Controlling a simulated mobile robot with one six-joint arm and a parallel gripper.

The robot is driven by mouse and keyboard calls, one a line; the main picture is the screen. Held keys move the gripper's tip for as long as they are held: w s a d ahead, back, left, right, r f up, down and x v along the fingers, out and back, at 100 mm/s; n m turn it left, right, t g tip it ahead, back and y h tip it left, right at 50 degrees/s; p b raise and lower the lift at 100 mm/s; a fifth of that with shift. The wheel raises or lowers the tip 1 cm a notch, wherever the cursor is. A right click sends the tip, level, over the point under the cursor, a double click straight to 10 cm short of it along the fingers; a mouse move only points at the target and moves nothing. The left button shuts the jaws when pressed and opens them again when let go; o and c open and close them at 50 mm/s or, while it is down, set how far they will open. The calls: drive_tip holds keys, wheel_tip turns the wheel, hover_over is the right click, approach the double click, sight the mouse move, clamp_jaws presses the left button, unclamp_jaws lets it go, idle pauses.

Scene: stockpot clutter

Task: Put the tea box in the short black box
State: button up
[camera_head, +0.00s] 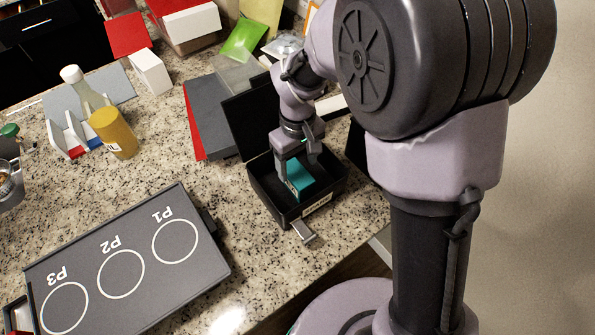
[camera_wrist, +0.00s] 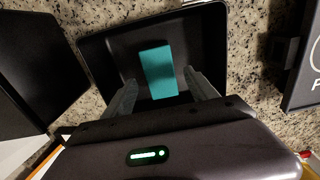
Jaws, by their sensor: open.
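The tea box is a small teal box (camera_head: 301,178) that lies inside the short black box (camera_head: 283,217), whose lid stands open at the back. In the wrist view the teal box (camera_wrist: 158,72) rests on the dark floor of the black box (camera_wrist: 110,47), with bare floor around it. My gripper (camera_head: 297,158) is over the black box, with its fingers reaching down into the opening. In the wrist view my gripper's fingers (camera_wrist: 160,95) are spread apart, and the teal box lies ahead of and between them. No grip on it shows.
A dark board with circles P1, P2 and P3 (camera_head: 125,262) lies at the left front. A yellow bottle (camera_head: 113,133) and a white rack stand at the left. A metal latch (camera_head: 305,232) sticks out in front of the black box. Several boxes crowd the back.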

sight(298, 173)
wheel_tip(298, 173, up, 5)
drive_tip(key=shift+f+p, duration=0.1)
drive_tip(key=shift+p, duration=0.4)
drive_tip(key=s+d+r+m+t+y, duration=0.1)
drive_tip(key=s+d+r+m+t, duration=0.2)
drive_tip(key=s+r, duration=0.4)
drive_tip(key=s+d+r+m+t+y, duration=0.1)
drive_tip(key=s+d+r+m+t, duration=0.1)
drive_tip(key=s+d+r+m, duration=0.3)
drive_tip(key=s+r+m, duration=0.3)
drive_tip(key=s, duration=0.2)
drive_tip(key=shift+s+d+t, duration=0.2)
drive_tip(key=shift+t, duration=0.2)
wheel_tip(298, 173, down, 8)
drive_tip(key=b, duration=0.8)
drive_tip(key=shift+f, duration=0.15)
